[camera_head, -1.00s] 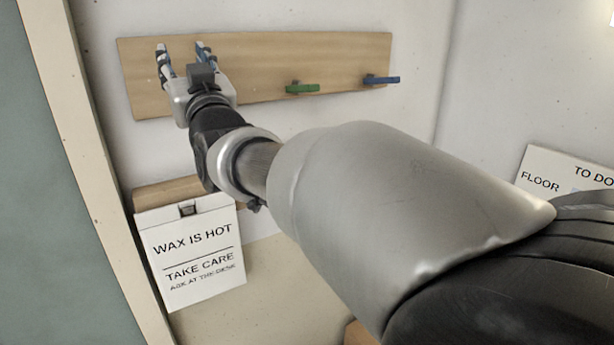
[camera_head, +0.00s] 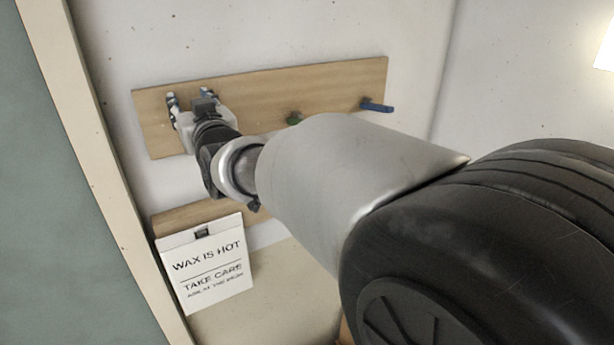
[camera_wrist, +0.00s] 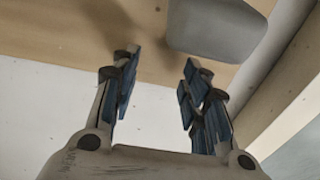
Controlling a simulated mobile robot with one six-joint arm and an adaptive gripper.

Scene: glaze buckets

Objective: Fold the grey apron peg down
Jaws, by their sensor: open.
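My gripper (camera_head: 188,97) is open in front of the left end of the wooden peg board (camera_head: 250,88). In the wrist view, its two blue-padded fingers (camera_wrist: 160,72) stand apart with nothing between them. A smooth grey block (camera_wrist: 216,28), which looks like the grey peg, shows against the board beyond the fingertips, slightly right of the gap. I see no contact with it. In the head view I cannot make out the grey peg; my gripper may hide it. Whether it is up or down is unclear.
A green peg (camera_head: 294,118), partly behind my arm, and a blue peg (camera_head: 377,106) stick out farther right on the board. Below hangs a white "WAX IS HOT" sign (camera_head: 212,265) on a wooden strip (camera_head: 185,217). A pale door frame (camera_head: 95,130) borders the left.

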